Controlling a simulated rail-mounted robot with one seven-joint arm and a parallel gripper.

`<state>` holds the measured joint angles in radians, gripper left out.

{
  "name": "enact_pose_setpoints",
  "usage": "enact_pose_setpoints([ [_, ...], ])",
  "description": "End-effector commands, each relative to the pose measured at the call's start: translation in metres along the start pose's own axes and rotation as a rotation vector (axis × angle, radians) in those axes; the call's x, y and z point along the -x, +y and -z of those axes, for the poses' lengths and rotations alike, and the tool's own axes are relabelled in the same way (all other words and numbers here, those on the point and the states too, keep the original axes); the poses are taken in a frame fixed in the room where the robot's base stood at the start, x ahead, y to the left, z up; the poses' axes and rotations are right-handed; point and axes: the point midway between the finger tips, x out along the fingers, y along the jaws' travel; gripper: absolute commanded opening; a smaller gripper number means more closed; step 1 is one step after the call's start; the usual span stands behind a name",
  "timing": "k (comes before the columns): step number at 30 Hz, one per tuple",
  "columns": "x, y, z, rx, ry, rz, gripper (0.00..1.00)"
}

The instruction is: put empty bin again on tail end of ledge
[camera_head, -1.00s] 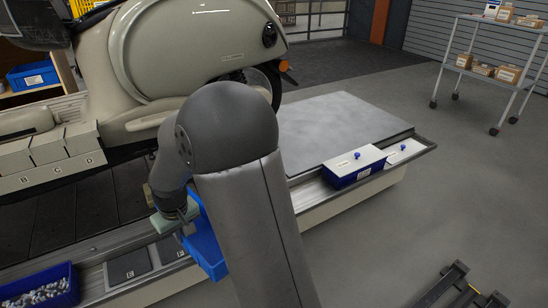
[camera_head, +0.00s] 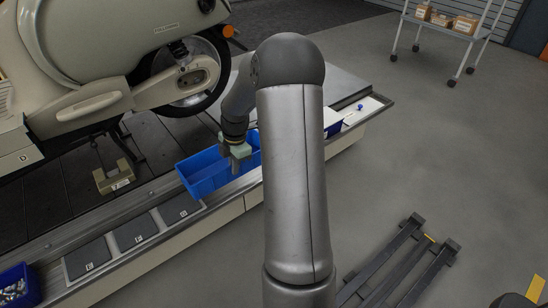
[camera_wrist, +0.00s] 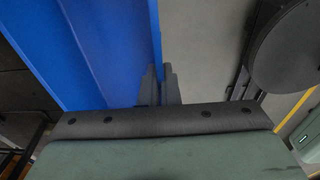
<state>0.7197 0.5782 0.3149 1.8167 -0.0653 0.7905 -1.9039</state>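The empty blue bin (camera_head: 205,175) is an open-topped tray beside my arm, over the ledge (camera_head: 165,195) and the belt edge. Its inside looks bare. My gripper (camera_head: 236,160) is shut on the bin's near right wall. In the wrist view my gripper's fingers (camera_wrist: 159,88) close around the wall of the bin (camera_wrist: 120,45), with grey floor on the other side. I cannot tell whether the bin's base touches the ledge. The ledge's right part is partly hidden behind my arm.
Dark lettered pads (camera_head: 135,232) lie along the ledge left of the bin. A blue bin of small parts (camera_head: 18,285) stands at bottom left. White-lidded bins (camera_head: 352,114) sit at the right end. A scooter (camera_head: 110,70) stands on the belt behind.

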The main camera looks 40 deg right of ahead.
Motion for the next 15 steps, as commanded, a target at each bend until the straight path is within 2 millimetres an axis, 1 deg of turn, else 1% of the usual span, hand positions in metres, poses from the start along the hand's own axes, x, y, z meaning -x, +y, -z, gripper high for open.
enact_pose_setpoints([
  [1,-0.01,0.005,-0.014,-0.006,0.0,-0.001,0.0],
  [7,-0.027,0.023,-0.062,-0.006,0.0,-0.001,0.0],
  [10,-0.046,0.028,-0.078,-0.005,0.001,0.001,0.0],
  [12,-0.055,0.031,-0.087,-0.005,0.0,0.0,0.0],
  [15,-0.063,0.034,-0.096,-0.003,-0.001,-0.001,0.0],
])
